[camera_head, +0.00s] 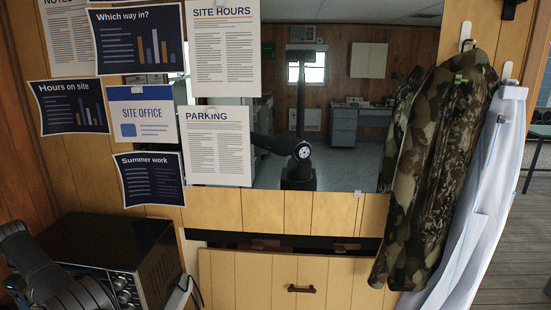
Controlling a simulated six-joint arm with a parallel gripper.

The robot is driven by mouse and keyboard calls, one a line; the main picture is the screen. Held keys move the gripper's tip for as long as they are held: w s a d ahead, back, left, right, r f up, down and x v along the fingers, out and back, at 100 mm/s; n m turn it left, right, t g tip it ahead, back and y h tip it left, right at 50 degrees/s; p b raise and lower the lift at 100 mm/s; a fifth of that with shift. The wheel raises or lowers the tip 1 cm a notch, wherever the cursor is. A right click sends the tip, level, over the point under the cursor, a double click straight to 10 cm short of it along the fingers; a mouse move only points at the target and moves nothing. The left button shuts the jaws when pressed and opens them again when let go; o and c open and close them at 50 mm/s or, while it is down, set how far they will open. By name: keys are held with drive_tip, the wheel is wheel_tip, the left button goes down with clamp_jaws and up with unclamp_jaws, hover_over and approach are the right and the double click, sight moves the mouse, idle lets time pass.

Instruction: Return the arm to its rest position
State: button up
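Part of my arm (50,275) shows as thick dark links at the lower left corner, in front of a black box. My gripper is not visible in this view, so I cannot see whether it is open or shut or holds anything. A dark arm-like shape (301,152) on an upright column shows in the large glass pane, which looks like a mirror; no gripper fingers can be made out there.
The black box (110,245) with knobs stands close beside my arm. A wooden drawer front (275,280) with a dark handle (301,289) juts out below the pane. A camouflage jacket (432,170) and white garment (480,210) hang right. Posters (223,45) cover the left wall.

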wheel_tip(320, 180, down, 5)
drive_tip(key=shift+f, duration=0.15)
wheel_tip(320, 180, up, 7)
drive_tip(key=shift+f, duration=0.1)
wheel_tip(320, 180, down, 7)
drive_tip(key=shift+r, duration=0.15)
wheel_tip(320, 180, up, 10)
drive_tip(key=s+d+f+n, duration=0.2)
drive_tip(key=s+d+n, duration=0.2)
drive_tip(key=d+n, duration=0.2)
drive_tip(key=s+d+f+n, duration=0.2)
drive_tip(key=s+d+n, duration=0.3)
drive_tip(key=d+n, duration=0.1)
drive_tip(key=s+d+f+n, duration=0.2)
drive_tip(key=s+d+n, duration=0.2)
drive_tip(key=d+n, duration=0.1)
drive_tip(key=shift+s+d+f+n, duration=0.1)
drive_tip(key=shift+s+d+n, duration=0.1)
drive_tip(key=shift+d+n, duration=0.4)
drive_tip(key=s+a+f, duration=0.5)
drive_tip(key=s+a, duration=0.1)
drive_tip(key=shift+s+f, duration=0.4)
